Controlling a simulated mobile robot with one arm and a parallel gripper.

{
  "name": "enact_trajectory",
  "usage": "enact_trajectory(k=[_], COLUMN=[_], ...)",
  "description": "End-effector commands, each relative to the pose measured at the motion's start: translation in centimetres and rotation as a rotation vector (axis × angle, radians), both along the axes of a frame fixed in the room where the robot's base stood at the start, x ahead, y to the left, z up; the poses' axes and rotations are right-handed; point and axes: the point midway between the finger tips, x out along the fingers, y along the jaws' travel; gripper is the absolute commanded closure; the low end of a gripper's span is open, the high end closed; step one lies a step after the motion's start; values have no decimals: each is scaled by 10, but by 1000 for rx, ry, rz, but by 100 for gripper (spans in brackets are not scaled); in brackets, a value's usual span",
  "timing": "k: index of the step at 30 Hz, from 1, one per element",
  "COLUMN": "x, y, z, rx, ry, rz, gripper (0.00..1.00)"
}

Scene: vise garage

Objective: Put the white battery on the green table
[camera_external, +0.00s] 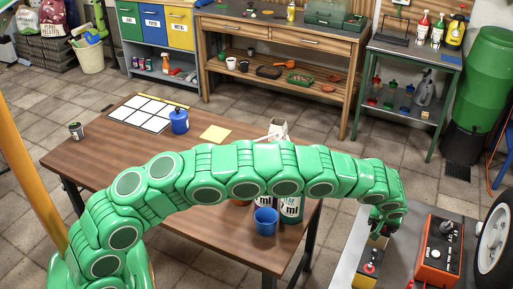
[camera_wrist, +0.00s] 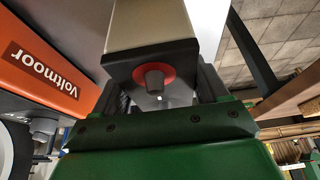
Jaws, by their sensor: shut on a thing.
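The white battery (camera_wrist: 150,22) fills the upper middle of the wrist view, with a pale body, a black end and a red-ringed terminal. The green-framed table (camera_external: 417,54) stands at the back right. I cannot tell whether the battery touches the surface below.
An orange and black device (camera_external: 439,250) stands close right of the battery, with a wheel (camera_external: 493,240) beyond. Bottles (camera_external: 437,32) stand on the green-framed table's right part; a dark rack is on its left. A brown table (camera_external: 110,150) lies under my arm.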

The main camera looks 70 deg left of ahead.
Motion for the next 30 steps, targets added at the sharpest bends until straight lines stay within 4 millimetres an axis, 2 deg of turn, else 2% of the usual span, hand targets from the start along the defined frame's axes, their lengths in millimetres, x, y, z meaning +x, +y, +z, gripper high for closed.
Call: enact_trajectory(k=[14,15,20,30], x=[1,1,0,0], y=[0,0,0,1], z=[-6,-6,-7,-5], rx=[0,0,0,0], ry=[-3,-3,-2,-2], rz=[1,1,1,1], gripper=[100,25,1,1])
